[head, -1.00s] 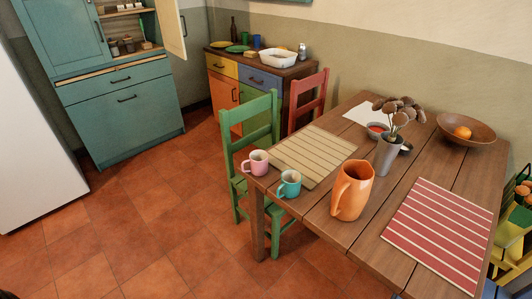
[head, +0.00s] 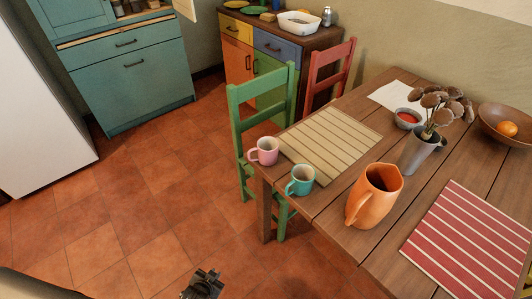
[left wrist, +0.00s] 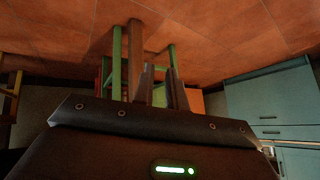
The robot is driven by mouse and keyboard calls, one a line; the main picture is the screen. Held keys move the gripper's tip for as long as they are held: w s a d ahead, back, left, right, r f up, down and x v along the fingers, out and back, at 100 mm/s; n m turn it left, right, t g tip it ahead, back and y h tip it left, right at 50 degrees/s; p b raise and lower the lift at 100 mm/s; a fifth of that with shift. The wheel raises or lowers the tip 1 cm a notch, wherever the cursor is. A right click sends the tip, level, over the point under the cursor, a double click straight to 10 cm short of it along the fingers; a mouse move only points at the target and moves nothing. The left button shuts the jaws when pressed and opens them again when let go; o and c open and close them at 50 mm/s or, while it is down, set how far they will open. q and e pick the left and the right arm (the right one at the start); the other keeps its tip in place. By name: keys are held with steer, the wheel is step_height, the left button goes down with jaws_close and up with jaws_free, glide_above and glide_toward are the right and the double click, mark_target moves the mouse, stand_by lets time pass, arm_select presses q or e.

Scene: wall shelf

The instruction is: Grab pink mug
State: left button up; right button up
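The pink mug (head: 264,151) stands upright at the near left corner of the wooden table (head: 335,222), its handle pointing left. A teal mug (head: 300,180) stands just to its right and nearer to me. My left gripper (head: 206,278) is at the bottom of the head view, over the floor, well short of the table and the pink mug. In the left wrist view its two fingers (left wrist: 162,76) stand apart with nothing seen between them. No mug can be made out in that view. My right gripper is not in view.
An orange pitcher (head: 374,200), a grey vase of dried flowers (head: 419,152) and a striped placemat (head: 331,146) are on the table. A green chair (head: 238,122) stands close behind the pink mug. The tiled floor (head: 140,220) to the left is clear.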

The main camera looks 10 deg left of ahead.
arm_select(q)
steer(key=w+d+r+t, duration=0.4)
steer(key=w+r+t, duration=0.1)
steer(key=w+r, duration=0.95)
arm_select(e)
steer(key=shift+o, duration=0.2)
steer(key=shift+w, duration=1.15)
arm_select(q)
steer(key=t+h, duration=0.2)
steer(key=t, duration=0.3)
glide_toward(249, 154)
steer(key=shift+w+d+f+p, duration=0.1)
steer(key=shift+w+d+p, duration=0.1)
steer(key=shift+w, duration=1.25)
steer(key=shift+w+d+p, duration=0.1)
steer(key=shift+w+d, duration=0.05)
steer(key=shift+w, duration=1.35)
steer(key=shift+w+d+f+p, duration=0.1)
steer(key=shift+w+d+p, duration=0.1)
steer(key=shift+w, duration=1.25)
jaws_close()
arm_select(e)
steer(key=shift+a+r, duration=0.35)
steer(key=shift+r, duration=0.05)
arm_select(q)
steer(key=shift+r, duration=0.2)
